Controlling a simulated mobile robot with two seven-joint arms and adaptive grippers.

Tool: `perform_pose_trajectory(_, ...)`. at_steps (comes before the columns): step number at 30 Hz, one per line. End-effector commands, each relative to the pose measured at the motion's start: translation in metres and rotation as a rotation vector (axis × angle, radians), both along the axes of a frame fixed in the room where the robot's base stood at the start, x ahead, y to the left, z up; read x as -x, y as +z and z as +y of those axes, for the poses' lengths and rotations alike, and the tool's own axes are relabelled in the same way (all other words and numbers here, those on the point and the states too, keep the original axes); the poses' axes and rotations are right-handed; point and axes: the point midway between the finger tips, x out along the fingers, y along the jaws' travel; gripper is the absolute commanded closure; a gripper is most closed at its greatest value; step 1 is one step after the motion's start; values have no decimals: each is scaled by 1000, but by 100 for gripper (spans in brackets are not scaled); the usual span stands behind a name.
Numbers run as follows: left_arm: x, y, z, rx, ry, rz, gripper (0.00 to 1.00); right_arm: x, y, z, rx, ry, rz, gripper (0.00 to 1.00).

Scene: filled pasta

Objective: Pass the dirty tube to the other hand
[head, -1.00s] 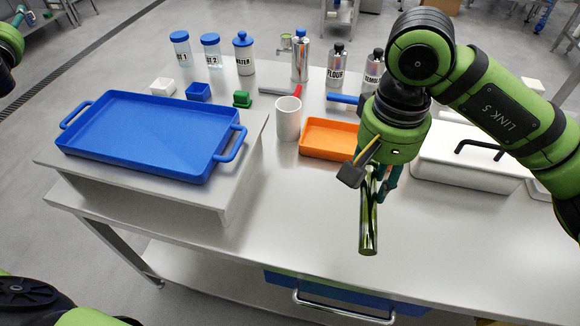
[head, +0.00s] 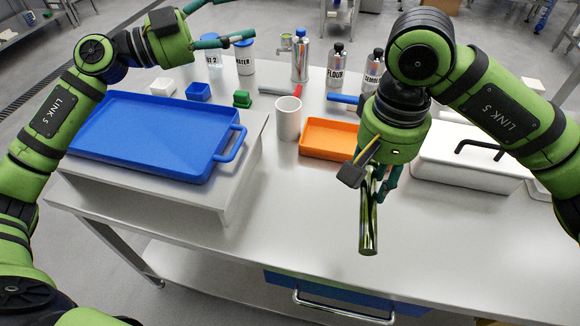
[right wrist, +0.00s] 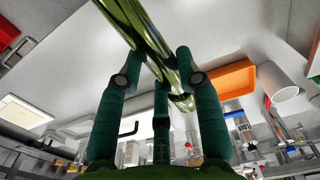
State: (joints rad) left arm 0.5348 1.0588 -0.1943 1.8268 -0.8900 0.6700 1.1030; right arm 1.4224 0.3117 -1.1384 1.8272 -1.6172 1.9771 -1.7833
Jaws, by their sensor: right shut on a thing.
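The tube (head: 369,225) is a shiny, yellowish metallic cylinder. My right gripper (head: 370,180) is shut on its upper part and holds it roughly upright above the front of the steel table, its lower end free. In the right wrist view the tube (right wrist: 150,38) runs between the dark green fingers. My left gripper (head: 236,22) is at the upper left, beyond the blue tray, with its fingers spread and nothing between them. It is well apart from the tube. Any dirt on the tube cannot be made out.
A blue tray (head: 135,140) sits on a raised shelf (head: 235,165) at the left. A white mug (head: 288,120), an orange tray (head: 325,139) and a white lidded container (head: 465,165) stand behind the tube. Bottles line the back. The table's front middle (head: 290,215) is clear.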

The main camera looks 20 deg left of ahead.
Motion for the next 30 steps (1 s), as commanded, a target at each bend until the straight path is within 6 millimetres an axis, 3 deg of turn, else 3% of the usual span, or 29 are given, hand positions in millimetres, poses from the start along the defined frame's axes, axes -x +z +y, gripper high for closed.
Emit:
perform_pose_trajectory(1, 17, -7, -26, -42, -82, -10, 35, 0, 0, 0, 0, 0, 0, 100)
perform_pose_trajectory(6, 82, -38, -96, -240, -346, -58, 35, 0, 0, 0, 0, 0, 0, 100)
perform_pose_trajectory(10, 133, -65, -132, -422, -513, -113, 35, 0, 0, 0, 0, 0, 0, 100)
perform_pose_trajectory(15, 174, -93, -148, -614, -622, -167, 35, 0, 0, 0, 0, 0, -1, 100)
perform_pose_trajectory(25, 189, -109, -153, -714, -658, -190, 35, 0, 0, 0, 0, 0, -1, 100)
perform_pose_trajectory(30, 188, -117, -168, -710, -661, -188, 35, 0, 0, 0, 0, 0, 0, 100)
